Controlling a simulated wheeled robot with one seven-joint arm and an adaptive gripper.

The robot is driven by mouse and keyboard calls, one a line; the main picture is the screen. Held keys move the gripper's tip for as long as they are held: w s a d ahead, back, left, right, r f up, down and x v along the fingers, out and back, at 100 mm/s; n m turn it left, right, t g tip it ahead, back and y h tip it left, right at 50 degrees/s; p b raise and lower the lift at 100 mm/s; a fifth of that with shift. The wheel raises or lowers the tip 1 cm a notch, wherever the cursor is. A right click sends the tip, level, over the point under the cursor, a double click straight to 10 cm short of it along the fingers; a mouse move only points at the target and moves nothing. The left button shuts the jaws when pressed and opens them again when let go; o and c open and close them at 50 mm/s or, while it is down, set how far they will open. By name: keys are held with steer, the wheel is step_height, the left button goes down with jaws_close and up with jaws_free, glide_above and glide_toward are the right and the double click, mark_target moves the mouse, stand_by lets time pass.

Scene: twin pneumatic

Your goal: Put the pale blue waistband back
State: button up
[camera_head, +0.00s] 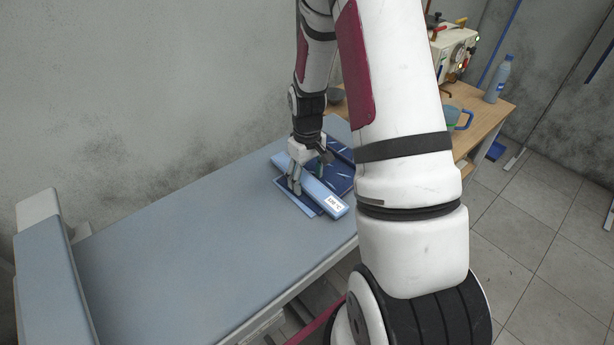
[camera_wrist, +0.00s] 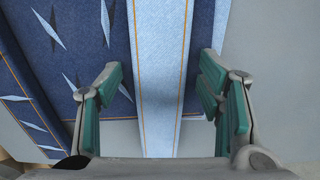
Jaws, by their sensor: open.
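The pale blue waistband (camera_head: 327,199) lies on the bed beside and partly over dark blue patterned cloth, with a white label near its front end. In the wrist view the pale blue waistband (camera_wrist: 160,75) runs as a long strip with orange stitching between my fingers. My gripper (camera_head: 294,188) is open and reaches down over the band; in the wrist view my gripper (camera_wrist: 163,95) has one green-padded finger on each side of the strip, apart from it. Whether the fingertips touch the bed is unclear.
The dark blue cloth (camera_wrist: 75,50) lies left of the strip in the wrist view. The grey-blue bed (camera_head: 180,240) is clear toward the left, with a raised headrest (camera_head: 50,265).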

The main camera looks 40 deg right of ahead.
mark_target(307, 180)
steer(key=s+a+r+t, duration=0.1)
steer(key=a+r, duration=0.2)
steer(key=r, duration=0.7)
steer(key=s+a+r, duration=0.1)
steer(key=a+r, duration=0.1)
steer(key=r, duration=0.8)
steer(key=s+a+r+t, duration=0.4)
steer(key=s+a+r, duration=0.7)
steer(key=s, duration=0.5)
steer(key=shift+a+r+b, duration=0.35)
steer(key=shift+a+b, duration=0.1)
steer(key=shift+a, duration=0.55)
steer(key=shift+s+a, duration=0.1)
